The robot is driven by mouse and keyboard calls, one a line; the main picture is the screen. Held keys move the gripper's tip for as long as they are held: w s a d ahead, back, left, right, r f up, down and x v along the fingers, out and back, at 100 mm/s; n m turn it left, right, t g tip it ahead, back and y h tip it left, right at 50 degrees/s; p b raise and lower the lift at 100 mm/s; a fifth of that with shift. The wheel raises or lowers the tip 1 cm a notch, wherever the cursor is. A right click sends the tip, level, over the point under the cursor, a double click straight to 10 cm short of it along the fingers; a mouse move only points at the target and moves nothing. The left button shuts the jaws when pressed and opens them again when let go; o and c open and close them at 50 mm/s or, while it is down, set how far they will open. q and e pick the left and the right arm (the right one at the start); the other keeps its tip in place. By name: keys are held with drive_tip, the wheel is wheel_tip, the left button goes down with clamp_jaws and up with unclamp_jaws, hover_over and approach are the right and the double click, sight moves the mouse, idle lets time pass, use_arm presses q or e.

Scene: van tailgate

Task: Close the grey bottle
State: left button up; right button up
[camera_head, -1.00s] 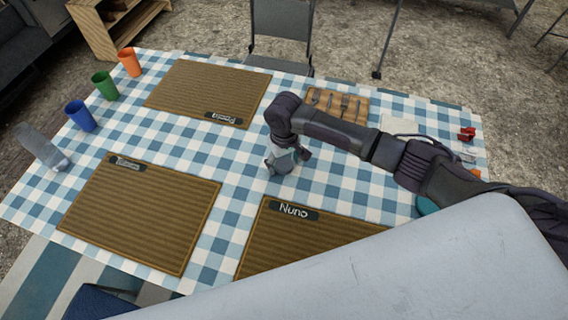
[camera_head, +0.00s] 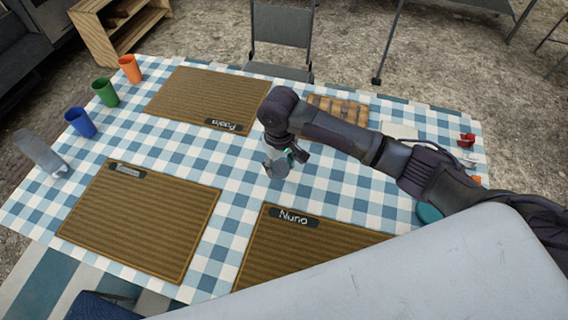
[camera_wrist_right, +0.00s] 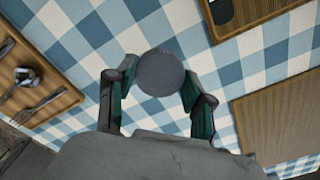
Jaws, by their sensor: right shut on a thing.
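My right gripper (camera_head: 280,160) is over the middle of the table. It is shut on a round grey thing (camera_wrist_right: 160,72), whose flat disc-like face lies between the fingers in the right wrist view. In the head view the fingers partly hide this grey thing (camera_head: 275,169). I cannot tell whether it is a cap, nor whether it touches the cloth. My left gripper is not in view.
Blue (camera_head: 80,122), green (camera_head: 106,92) and orange (camera_head: 130,68) cups line the left side. Placemats (camera_head: 140,220) lie around the checked table (camera_head: 235,215). A wooden tray with cutlery (camera_wrist_right: 30,80) lies near the far edge. A chair (camera_head: 282,38) stands behind.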

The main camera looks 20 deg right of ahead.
drive_tip(key=s+a+r, duration=0.5)
drive_tip(key=s+a, duration=0.1)
drive_tip(key=s, duration=0.1)
drive_tip(key=shift+r, duration=0.3)
drive_tip(key=shift+w, duration=0.1)
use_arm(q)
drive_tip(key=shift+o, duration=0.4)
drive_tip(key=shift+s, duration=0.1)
